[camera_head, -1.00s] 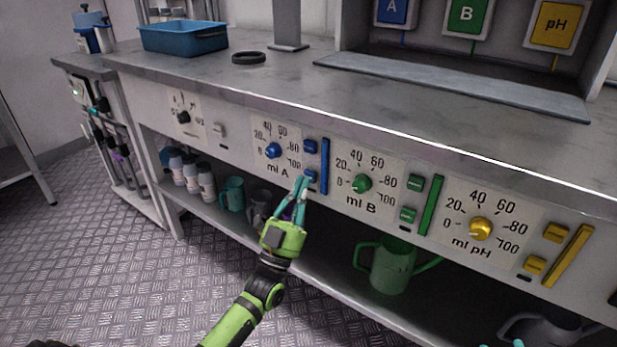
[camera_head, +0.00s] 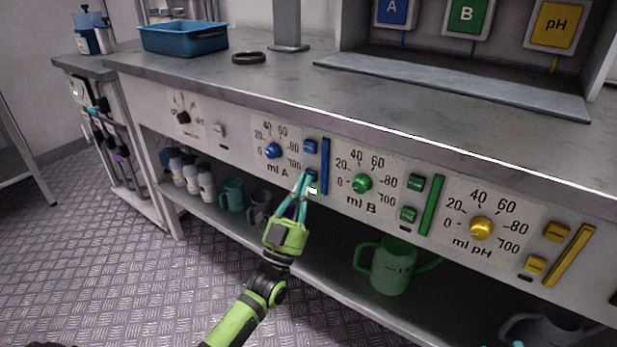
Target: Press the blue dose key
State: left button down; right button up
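The ml A panel carries a blue knob (camera_head: 273,151), an upper blue key (camera_head: 310,146), a lower blue key (camera_head: 311,175) and a tall blue bar (camera_head: 325,166). My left gripper (camera_head: 306,179) has its teal fingers drawn together at the tips. The tips are at the lower blue key and partly cover it; I cannot tell whether they touch it. A small light (camera_head: 313,190) glows just under that key. Only a teal bit of my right gripper (camera_head: 517,343) shows at the bottom edge.
Green and yellow panels continue to the right, with a green knob (camera_head: 362,184) and a yellow knob (camera_head: 480,229). A green jug (camera_head: 391,268) and several bottles and mugs stand on the shelf below. A blue tray (camera_head: 184,39) sits on the counter (camera_head: 250,82).

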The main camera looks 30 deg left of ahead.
pick_arm(q)
jog(key=shift+s, duration=0.1)
jog(key=shift+s+p, duration=0.55)
jog(key=shift+s, duration=0.2)
jog(key=shift+s, duration=0.1)
jog(key=s+p, duration=0.1)
jog(key=s, duration=0.2)
jog(key=s+p, duration=0.1)
jog(key=s, duration=0.1)
jog(key=shift+a+p, duration=0.25)
jog(key=shift+p, duration=0.05)
jog(key=shift+w, duration=0.1)
dwell(0.3)
